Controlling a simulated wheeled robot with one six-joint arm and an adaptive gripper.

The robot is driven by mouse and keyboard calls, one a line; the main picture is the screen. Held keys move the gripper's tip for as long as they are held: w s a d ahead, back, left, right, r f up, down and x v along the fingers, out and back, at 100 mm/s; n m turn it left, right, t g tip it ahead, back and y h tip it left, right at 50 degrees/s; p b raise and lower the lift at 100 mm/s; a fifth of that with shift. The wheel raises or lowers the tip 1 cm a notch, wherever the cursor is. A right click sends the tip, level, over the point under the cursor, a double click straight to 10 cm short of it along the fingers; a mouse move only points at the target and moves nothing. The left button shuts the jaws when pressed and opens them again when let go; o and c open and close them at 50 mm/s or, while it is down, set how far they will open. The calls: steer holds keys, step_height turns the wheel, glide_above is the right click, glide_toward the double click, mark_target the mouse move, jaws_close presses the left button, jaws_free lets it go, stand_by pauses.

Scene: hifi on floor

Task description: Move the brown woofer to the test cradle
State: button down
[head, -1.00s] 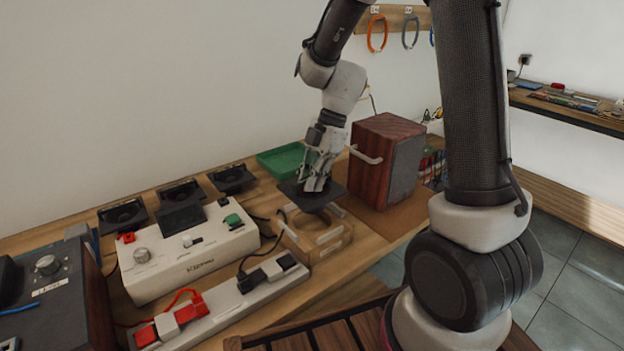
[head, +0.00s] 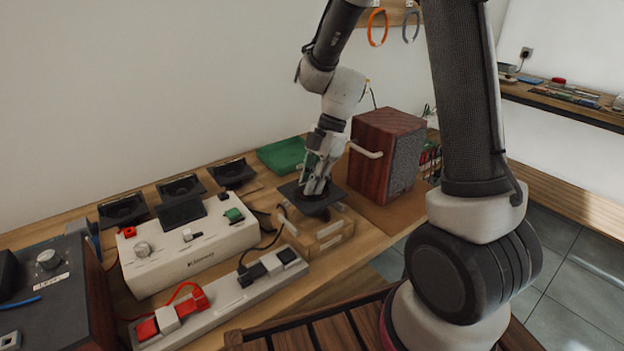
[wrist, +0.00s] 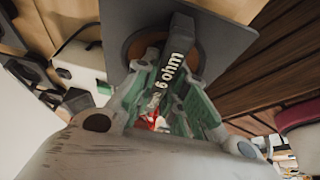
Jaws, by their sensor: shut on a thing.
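The woofer is a dark square plate (head: 295,196) with a brown ring (wrist: 143,44) around its centre in the wrist view. My gripper (head: 316,190) is shut on a dark bar marked "6 ohm" (wrist: 176,60) on the woofer. The test cradle looks to be the pale wooden block (head: 318,238) with light strips on top. The woofer is over the cradle's far part in the head view and hides some of it. I cannot tell whether the two touch.
A wooden speaker box (head: 388,155) with a white handle stands just right of my gripper. A green tray (head: 282,154) lies behind. A white tester (head: 190,249) and a power strip (head: 240,295) are to the left. Several dark drivers (head: 181,188) sit along the wall.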

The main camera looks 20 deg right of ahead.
steer(key=shift+f, duration=3.3)
steer(key=shift+f, duration=0.2)
steer(key=c, duration=1.4)
jaws_free()
steer(key=v, duration=1.2)
